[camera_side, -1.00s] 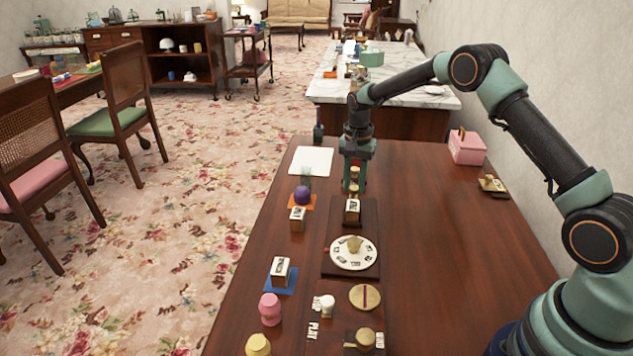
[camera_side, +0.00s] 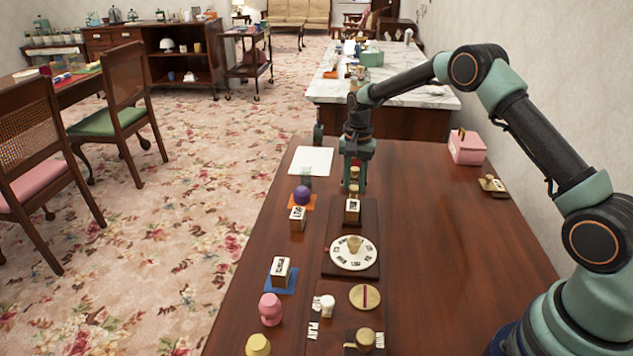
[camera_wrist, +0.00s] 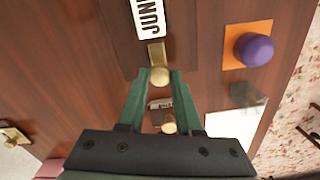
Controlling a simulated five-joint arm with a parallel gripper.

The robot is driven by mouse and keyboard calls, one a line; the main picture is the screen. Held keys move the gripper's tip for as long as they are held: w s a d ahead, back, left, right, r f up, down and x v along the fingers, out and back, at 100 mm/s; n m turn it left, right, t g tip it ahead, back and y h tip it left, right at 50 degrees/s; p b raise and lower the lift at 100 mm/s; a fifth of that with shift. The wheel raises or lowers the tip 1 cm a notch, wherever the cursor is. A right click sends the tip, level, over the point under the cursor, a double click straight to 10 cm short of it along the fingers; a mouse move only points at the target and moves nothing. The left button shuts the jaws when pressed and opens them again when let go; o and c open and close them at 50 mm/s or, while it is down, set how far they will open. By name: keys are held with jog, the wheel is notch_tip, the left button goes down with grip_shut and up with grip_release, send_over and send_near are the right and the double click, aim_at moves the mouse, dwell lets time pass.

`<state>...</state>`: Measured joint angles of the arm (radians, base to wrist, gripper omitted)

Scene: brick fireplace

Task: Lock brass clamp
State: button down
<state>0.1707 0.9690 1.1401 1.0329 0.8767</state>
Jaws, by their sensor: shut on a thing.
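The brass clamp has a flat brass arm (camera_wrist: 156,52) and a round knob (camera_wrist: 160,77), seen in the wrist view just beyond the block lettered "JUN" (camera_wrist: 150,17). My gripper (camera_wrist: 160,80) has its two green fingers on either side of this knob and is shut on it. A second brass knob (camera_wrist: 168,125) shows nearer the palm, between the fingers. In the side view my gripper (camera_side: 354,182) points down at the far end of the dark board (camera_side: 369,212), behind the lettered block (camera_side: 352,208). Its fingers partly hide the clamp there.
A lettered dial (camera_side: 351,261) with a brass knob sits on the board. To the left are a purple knob (camera_side: 301,194) on an orange square, a white sheet (camera_side: 310,160) and a pink knob (camera_side: 270,309). The table's right side is mostly clear.

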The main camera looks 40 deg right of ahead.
dwell(0.5)
jog(key=shift+s+a, duration=0.65)
jog(key=shift+s, duration=0.05)
jog(key=c, duration=0.6)
grip_release()
jog(key=shift+w+r, duration=0.1)
jog(key=shift+r, duration=6)
